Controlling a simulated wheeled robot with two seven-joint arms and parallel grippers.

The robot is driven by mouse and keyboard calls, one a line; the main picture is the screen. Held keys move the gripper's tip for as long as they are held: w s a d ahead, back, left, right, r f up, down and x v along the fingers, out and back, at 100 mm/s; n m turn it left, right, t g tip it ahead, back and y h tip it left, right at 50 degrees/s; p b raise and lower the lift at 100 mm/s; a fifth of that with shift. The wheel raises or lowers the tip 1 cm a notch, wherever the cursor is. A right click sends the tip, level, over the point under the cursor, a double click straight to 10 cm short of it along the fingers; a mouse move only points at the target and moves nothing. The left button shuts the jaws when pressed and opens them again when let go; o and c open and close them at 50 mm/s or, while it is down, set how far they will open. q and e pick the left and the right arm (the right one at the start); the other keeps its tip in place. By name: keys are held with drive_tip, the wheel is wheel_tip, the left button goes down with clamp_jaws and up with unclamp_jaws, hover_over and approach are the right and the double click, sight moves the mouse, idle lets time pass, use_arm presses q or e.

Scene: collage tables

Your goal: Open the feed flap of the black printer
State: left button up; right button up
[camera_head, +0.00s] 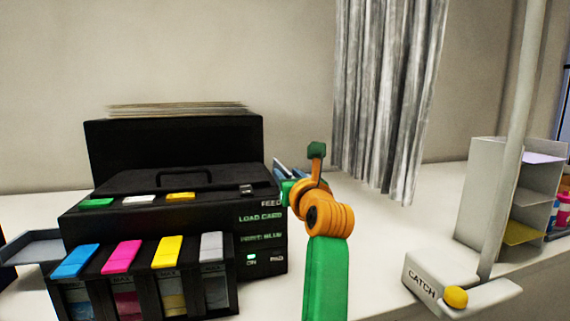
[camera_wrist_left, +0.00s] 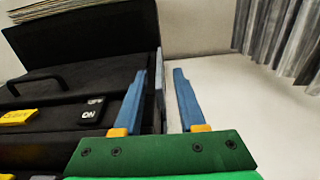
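The black printer (camera_head: 270,228) stands on the white table at the left. Its top carries a black lid with an arched handle (camera_head: 182,172); the lid lies down, and its handle also shows in the left wrist view (camera_wrist_left: 35,80). A tall black panel (camera_head: 175,143) stands at the back. I cannot tell for certain which part is the feed flap. My left gripper (camera_head: 285,167) is at the printer's right side. In the left wrist view its blue fingers (camera_wrist_left: 160,74) are apart, with a thin grey upright edge between them, not visibly gripped. My right gripper is out of view.
Ink tanks with blue, magenta, yellow and grey caps (camera_head: 167,252) stand before the printer. A grey tray (camera_head: 35,248) juts out left. A white post base marked CATCH (camera_head: 425,285) and a shelf unit (camera_head: 480,195) stand right.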

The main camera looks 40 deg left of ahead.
use_arm(q)
drive_tip(key=x, duration=0.3)
drive_tip(key=shift+f, duration=0.3)
drive_tip(key=shift+s+d+r, duration=0.15)
drive_tip(key=shift+s+d, duration=0.05)
drive_tip(key=shift+c, duration=0.9)
clamp_jaws()
drive_tip(key=shift+s+r, duration=0.1)
